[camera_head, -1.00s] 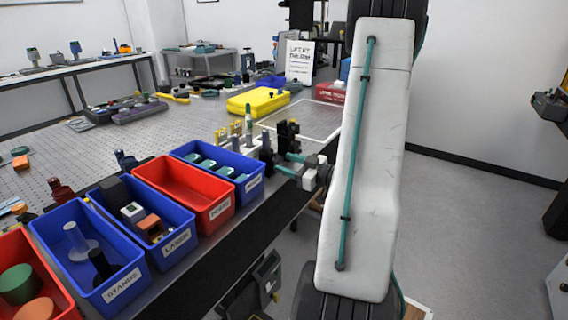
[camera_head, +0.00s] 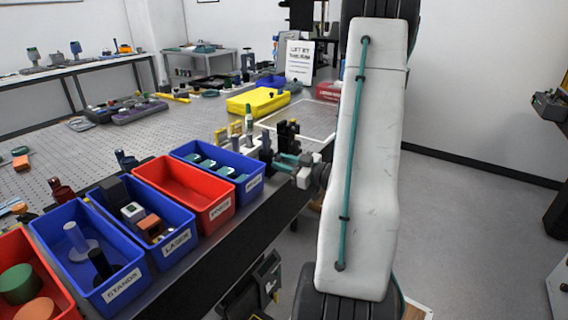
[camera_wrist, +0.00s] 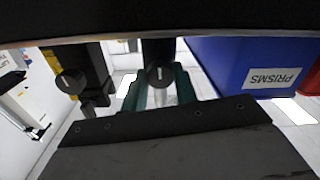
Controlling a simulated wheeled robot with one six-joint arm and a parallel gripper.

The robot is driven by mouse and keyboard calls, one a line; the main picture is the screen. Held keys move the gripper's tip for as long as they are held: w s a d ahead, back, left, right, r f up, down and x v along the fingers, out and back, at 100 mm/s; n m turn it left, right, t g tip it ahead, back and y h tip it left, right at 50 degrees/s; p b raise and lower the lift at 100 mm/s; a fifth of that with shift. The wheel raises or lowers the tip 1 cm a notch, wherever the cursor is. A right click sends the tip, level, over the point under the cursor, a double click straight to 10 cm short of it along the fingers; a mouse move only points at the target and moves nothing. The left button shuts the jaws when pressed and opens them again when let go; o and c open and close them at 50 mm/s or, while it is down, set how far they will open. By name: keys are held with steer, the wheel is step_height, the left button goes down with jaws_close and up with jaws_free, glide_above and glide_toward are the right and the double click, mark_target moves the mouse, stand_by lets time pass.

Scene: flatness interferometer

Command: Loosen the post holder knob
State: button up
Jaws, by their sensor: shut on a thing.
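The post holder knob (camera_wrist: 160,76) is dark with a white mark, on a black post holder (camera_wrist: 158,50) in the middle of the wrist view. The teal fingers of my gripper (camera_wrist: 160,88) stand on both sides of this knob and are shut on it. A second dark knob (camera_wrist: 71,82) sits on another black holder to the left, clear of the fingers. In the head view my gripper (camera_head: 279,160) is at the bench edge beside the black holders (camera_head: 288,134). The knob itself is hidden there.
A blue bin labelled PRISMS (camera_wrist: 236,62) stands close to the right of my gripper in the wrist view. In the head view a red bin (camera_head: 205,207) and further blue bins line the bench edge. A yellow case (camera_head: 250,102) lies farther back. Floor to the right is clear.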

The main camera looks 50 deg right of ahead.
steer(key=n, duration=0.8)
steer(key=shift+n, duration=0.4)
steer(key=n, duration=0.4)
steer(key=shift+a+n, duration=0.1)
steer(key=shift+n, duration=1.7)
steer(key=o, duration=1)
steer(key=shift+s, duration=0.1)
steer(key=s, duration=0.7)
steer(key=shift+s+d+r, duration=0.15)
steer(key=shift+s+d, duration=0.15)
steer(key=shift+s, duration=0.05)
